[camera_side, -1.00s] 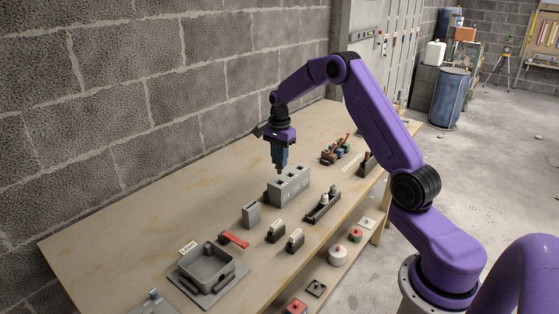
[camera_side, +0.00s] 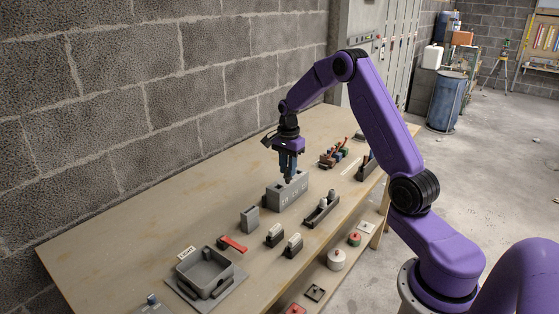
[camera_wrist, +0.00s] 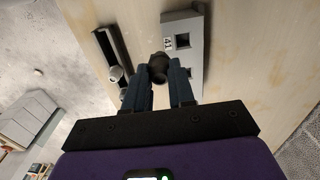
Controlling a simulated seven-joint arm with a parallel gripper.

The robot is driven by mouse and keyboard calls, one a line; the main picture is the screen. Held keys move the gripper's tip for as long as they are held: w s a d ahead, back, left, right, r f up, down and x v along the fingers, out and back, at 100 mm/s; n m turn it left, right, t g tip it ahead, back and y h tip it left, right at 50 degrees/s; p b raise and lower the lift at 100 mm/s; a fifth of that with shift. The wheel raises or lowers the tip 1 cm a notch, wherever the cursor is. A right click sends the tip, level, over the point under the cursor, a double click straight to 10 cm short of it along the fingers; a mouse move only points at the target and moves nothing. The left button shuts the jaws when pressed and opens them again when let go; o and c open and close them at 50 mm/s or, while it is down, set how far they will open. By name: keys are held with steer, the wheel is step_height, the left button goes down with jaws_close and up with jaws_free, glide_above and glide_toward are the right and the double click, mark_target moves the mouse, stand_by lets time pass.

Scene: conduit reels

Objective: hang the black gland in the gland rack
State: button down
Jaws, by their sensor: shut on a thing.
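My gripper (camera_side: 288,179) points down over the grey block with square openings (camera_side: 285,198), which appears to be the gland rack. In the wrist view my gripper (camera_wrist: 166,76) is shut on the black gland (camera_wrist: 159,68), a dark rounded piece held between the fingertips. The rack also shows in the wrist view (camera_wrist: 197,53), with a small number label and a square opening to the right of the gland. The fingers hide part of the rack. I cannot tell whether the gland touches it. In the side view the gland is too small to make out clearly.
A dark tray (camera_side: 316,217) with pale pieces lies in front of the rack. A small grey block (camera_side: 250,219), two dark holders, a red-handled tool (camera_side: 232,244) and a grey square bin (camera_side: 205,267) stand at left. Several coloured pieces lie behind. Bare table lies along the wall.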

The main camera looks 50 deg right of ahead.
steer(key=s+f, duration=0.6)
steer(key=s, duration=0.5)
steer(key=shift+a+f, duration=0.15)
steer(key=shift+a, duration=0.1)
steer(key=shift+f, duration=2)
stand_by(0.5)
steer(key=c, duration=0.6)
jaws_free()
steer(key=shift+c, duration=0.2)
steer(key=shift+r, duration=0.1)
step_height(320, 180, up, 7)
stand_by(0.7)
